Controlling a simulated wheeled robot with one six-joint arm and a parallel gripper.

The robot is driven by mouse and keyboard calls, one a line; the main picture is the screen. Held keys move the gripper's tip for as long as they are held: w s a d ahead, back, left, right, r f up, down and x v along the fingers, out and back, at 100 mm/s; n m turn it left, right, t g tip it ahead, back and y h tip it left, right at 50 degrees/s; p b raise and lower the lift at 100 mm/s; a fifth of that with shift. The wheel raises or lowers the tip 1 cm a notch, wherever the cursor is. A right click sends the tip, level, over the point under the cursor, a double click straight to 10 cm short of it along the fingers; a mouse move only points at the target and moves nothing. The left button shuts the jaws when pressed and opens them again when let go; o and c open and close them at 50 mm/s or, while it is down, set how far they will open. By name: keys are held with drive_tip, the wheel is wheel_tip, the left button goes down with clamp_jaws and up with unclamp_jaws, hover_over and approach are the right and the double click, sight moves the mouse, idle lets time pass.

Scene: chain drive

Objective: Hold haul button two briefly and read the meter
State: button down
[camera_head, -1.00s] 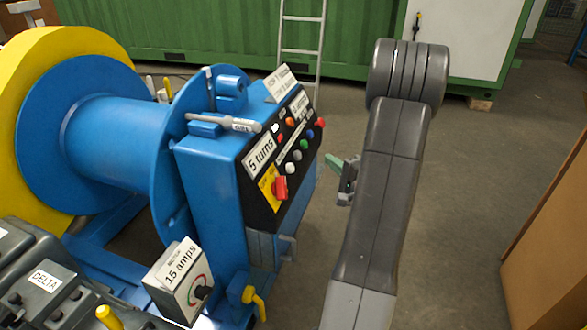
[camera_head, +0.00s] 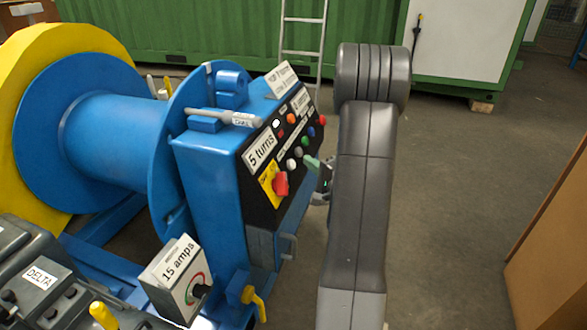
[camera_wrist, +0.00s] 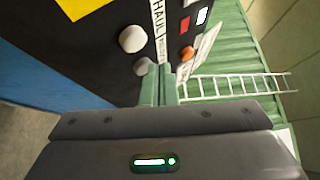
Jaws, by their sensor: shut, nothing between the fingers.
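The blue winch cabinet has a black sloped panel with a row of coloured buttons. In the wrist view, a white button (camera_wrist: 132,39) and a greyer one (camera_wrist: 141,68) sit beside a "HAUL" label (camera_wrist: 158,25). My gripper (camera_head: 312,163) is just right of the row, green fingertips towards the panel. In the wrist view its fingers (camera_wrist: 157,82) are shut and empty, beside the greyer button; I cannot tell whether they touch. A box reading "15 amps" (camera_head: 177,262) has a dial.
A red switch (camera_head: 281,184) on a yellow plate and a "5 turns" label (camera_head: 262,152) are on the panel. A handle (camera_head: 232,118) lies on top. A ladder (camera_head: 303,40) leans behind. The floor at right is clear up to a brown board (camera_head: 550,235).

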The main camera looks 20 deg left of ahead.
sight(291, 165)
drive_tip(key=shift+a+f, duration=0.35)
drive_tip(key=shift+a, duration=0.4)
drive_tip(key=shift+a+f, duration=0.1)
idle(1.5)
drive_tip(key=shift+a+f+b, duration=0.1)
drive_tip(key=shift+a+b, duration=0.15)
drive_tip(key=shift+b, duration=0.1)
